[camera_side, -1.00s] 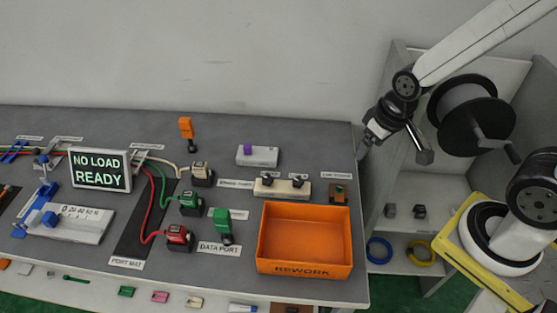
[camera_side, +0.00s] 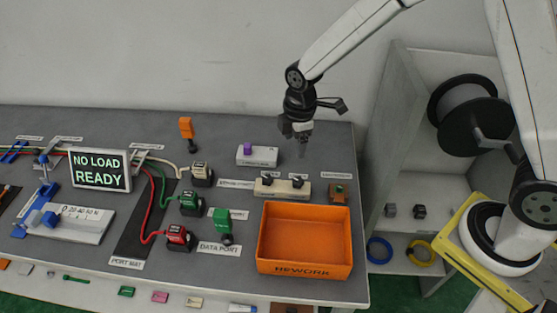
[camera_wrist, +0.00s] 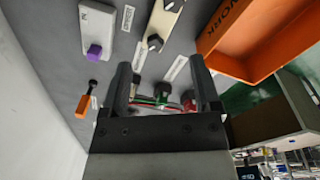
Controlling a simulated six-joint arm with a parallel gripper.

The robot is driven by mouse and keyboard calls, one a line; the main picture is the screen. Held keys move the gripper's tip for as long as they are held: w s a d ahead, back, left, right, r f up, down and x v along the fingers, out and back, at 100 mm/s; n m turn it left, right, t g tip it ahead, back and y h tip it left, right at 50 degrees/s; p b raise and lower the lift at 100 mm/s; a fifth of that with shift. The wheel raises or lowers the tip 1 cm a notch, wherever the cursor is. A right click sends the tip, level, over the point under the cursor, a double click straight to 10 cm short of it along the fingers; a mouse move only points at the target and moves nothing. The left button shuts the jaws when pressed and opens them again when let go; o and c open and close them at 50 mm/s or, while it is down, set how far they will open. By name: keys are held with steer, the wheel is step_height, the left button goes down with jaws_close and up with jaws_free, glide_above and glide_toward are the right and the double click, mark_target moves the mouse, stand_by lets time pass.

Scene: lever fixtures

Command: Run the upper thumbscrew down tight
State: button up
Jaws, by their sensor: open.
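A beige block (camera_side: 283,189) with two dark knobs, which look like thumbscrews, stands on the grey bench behind the orange bin. Its left knob (camera_side: 267,180) and right knob (camera_side: 298,181) both show in the side view; which one is the upper is not clear. In the wrist view the block (camera_wrist: 160,22) is at the top centre, with a dark knob (camera_wrist: 155,43) near its lower end. My gripper (camera_side: 300,143) is above the bench, behind and above the block, touching nothing. In the wrist view its two fingers (camera_wrist: 160,66) are spread and empty.
The orange REWORK bin (camera_side: 304,272) stands in front of the block. A white block with a purple knob (camera_side: 257,155) is behind, and a small brown-orange fixture (camera_side: 338,194) is to the right. Plugs with cables stand left. A shelf (camera_side: 405,185) is past the bench's right edge.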

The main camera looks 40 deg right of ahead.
mark_target(267, 178)
steer(key=w+a+f+n, duration=0.1)
steer(key=n, duration=0.1)
steer(key=w+a+f+n, duration=0.3)
steer(key=a+n, duration=0.1)
steer(key=shift+w+a+f+n+g, duration=0.1)
steer(key=shift+w+f+n+g, duration=0.1)
steer(key=shift+n+g, duration=0.2)
steer(key=shift+f, duration=3.9)
jaws_close()
